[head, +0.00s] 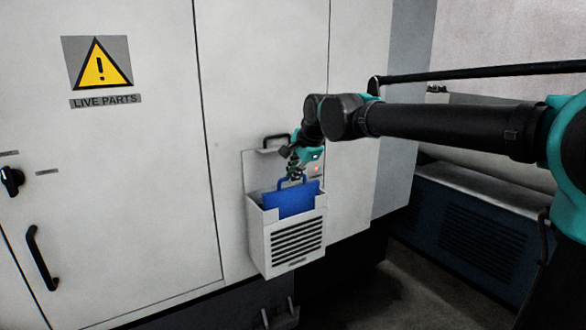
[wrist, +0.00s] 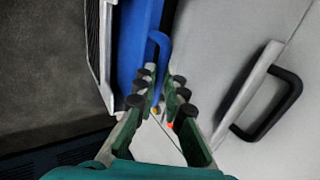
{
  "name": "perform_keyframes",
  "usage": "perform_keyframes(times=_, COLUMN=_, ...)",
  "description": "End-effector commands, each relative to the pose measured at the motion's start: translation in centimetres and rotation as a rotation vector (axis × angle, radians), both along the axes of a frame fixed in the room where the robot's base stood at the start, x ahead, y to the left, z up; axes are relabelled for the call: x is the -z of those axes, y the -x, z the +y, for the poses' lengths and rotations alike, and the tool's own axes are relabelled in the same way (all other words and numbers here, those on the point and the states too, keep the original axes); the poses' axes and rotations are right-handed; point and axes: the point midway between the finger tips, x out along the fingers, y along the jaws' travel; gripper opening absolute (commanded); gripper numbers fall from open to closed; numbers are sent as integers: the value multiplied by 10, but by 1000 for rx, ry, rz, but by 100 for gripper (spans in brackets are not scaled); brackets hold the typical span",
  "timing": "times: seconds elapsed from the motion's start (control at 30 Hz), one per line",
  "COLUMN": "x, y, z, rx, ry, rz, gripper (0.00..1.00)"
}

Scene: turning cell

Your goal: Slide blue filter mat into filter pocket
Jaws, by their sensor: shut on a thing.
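The blue filter mat (head: 291,201) stands in the open top of the light grey filter pocket (head: 290,260) on the cabinet. Its lower part is hidden behind the slotted front; its upper part and loop handle show above the rim. My gripper (head: 295,176) is above the pocket, shut on the mat's handle. In the wrist view the mat (wrist: 134,50) lies beside the pocket's slotted front (wrist: 96,35), and its handle reaches between the fingers of my gripper (wrist: 163,88). How deep the mat sits is hidden.
A raised grey flap with a black handle (head: 276,140) is behind the pocket; the handle also shows in the wrist view (wrist: 278,108). A small red light (head: 317,169) is right of my gripper. The cabinet door has a black handle (head: 40,258). A dark blue unit (head: 470,230) stands at right.

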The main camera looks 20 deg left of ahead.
Motion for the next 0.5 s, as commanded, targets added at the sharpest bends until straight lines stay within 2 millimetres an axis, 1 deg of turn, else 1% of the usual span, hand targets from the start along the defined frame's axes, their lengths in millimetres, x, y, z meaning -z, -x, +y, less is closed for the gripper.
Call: perform_keyframes(times=0.5, x=33, y=0, z=0, rx=0, ry=0, rz=0, gripper=0)
